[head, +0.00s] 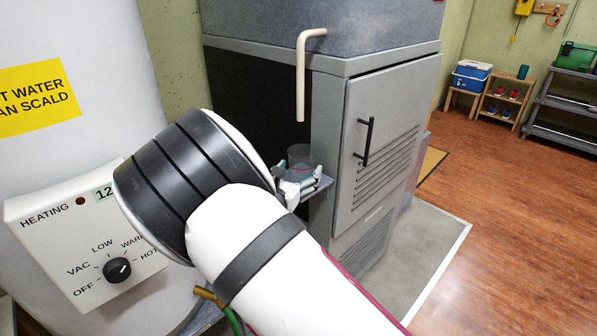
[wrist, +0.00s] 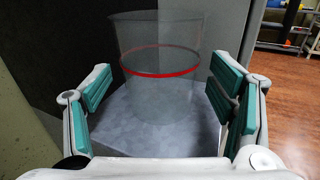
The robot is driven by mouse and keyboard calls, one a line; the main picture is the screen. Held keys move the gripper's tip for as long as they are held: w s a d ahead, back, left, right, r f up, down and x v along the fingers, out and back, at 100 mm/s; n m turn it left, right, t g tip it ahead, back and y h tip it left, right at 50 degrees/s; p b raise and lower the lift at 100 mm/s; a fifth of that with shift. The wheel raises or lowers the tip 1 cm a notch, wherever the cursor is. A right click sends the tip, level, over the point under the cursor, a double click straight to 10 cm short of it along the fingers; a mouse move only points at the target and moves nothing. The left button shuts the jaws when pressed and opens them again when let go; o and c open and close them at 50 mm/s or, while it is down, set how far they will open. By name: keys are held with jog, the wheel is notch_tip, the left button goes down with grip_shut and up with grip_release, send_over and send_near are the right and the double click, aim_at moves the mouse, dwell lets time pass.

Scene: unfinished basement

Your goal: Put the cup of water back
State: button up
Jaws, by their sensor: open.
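A clear cup (head: 299,156) with a red ring stands upright on a small grey shelf (head: 318,187) at the front of a grey cabinet. In the wrist view the cup (wrist: 160,45) sits ahead, with the bare shelf (wrist: 150,128) below it. My gripper (head: 292,180) is at the cup, with its green-padded fingers spread apart to the left and right of it. In the wrist view my gripper (wrist: 162,88) is open, with a gap between each pad and the cup. I cannot tell the water level in the cup.
A beige bent pipe (head: 301,75) hangs above the cup. The grey cabinet (head: 385,140) with a black handle stands to the right. A white water heater (head: 75,130) with a dial is close on the left. Open wooden floor (head: 510,200) lies at right.

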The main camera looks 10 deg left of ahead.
jog(key=shift+r, duration=0.2)
jog(key=p+v, duration=0.2)
jog(key=v, duration=1)
jog(key=d+r+m+g+h, duration=0.3)
jog(key=d+m, duration=0.1)
jog(key=d, duration=0.3)
jog(key=d+r+m+g+h, duration=0.2)
jog(key=d+r+m+h, duration=0.15)
jog(key=d, duration=0.45)
jog(key=s+d+r+m+g+y, duration=0.1)
jog(key=s+d+r+m+g, duration=0.3)
jog(key=s+d+m, duration=0.5)
jog(key=s+d+r+m+g+y, duration=0.1)
jog(key=s+d+r+m+g, duration=0.2)
jog(key=s+d+m+g, duration=0.55)
jog(key=s+r+m+t+y, duration=0.1)
jog(key=s+m+y, duration=0.6)
jog(key=s, duration=1.2)
jog(key=shift+s+a+r+m+y, duration=0.25)
jog(key=shift+s+a+m+y, duration=0.2)
jog(key=shift+y, duration=0.6)
jog(key=shift+w+t, duration=0.1)
jog(key=shift+t, duration=0.15)
